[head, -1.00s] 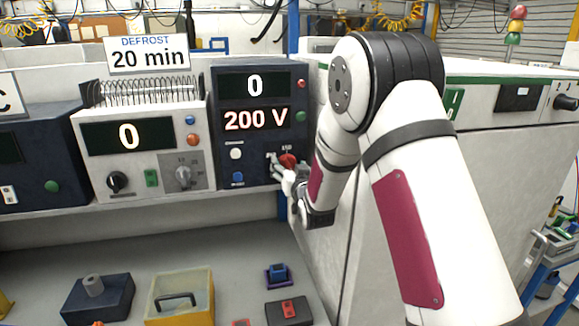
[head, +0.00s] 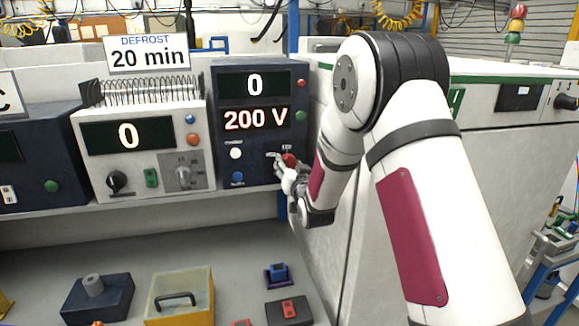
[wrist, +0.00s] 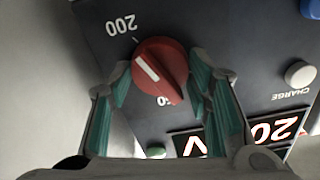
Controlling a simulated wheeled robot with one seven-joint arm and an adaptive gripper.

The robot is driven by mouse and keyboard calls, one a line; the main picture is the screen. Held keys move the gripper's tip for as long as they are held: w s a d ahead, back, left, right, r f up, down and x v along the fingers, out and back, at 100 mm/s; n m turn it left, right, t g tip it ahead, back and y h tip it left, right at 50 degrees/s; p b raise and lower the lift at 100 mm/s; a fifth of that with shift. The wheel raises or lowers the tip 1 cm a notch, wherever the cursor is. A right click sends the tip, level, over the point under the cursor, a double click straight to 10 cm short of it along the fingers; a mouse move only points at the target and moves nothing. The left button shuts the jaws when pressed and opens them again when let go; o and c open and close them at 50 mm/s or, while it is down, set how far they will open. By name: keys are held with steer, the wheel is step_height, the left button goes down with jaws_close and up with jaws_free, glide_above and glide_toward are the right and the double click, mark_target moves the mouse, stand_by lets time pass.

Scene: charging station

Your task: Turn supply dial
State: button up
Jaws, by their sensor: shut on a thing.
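The supply dial is a red knob (wrist: 158,68) with a white mark, on the dark supply box (head: 228,150). In the wrist view, turned upside down, its white mark faces the upper left, with a "200" label beyond it and another label partly covered by the dial. The dial also shows in the head view (head: 289,160), partly hidden by my gripper (head: 283,169). In the wrist view the two green-padded fingers of my gripper (wrist: 160,76) stand on either side of the dial, shut on it. The box displays read "0" and "200 V".
A white CHARGE button (wrist: 300,74) and a green button (wrist: 156,151) are near the dial. A white box (head: 140,150) with knobs stands to the left. A large pale cabinet (head: 480,160) stands close on the right. Trays and blocks lie on the bench below.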

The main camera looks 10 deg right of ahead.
steer(key=shift+d+m, duration=0.1)
steer(key=shift+m, duration=2.4)
steer(key=o, duration=1.2)
steer(key=s, duration=1.2)
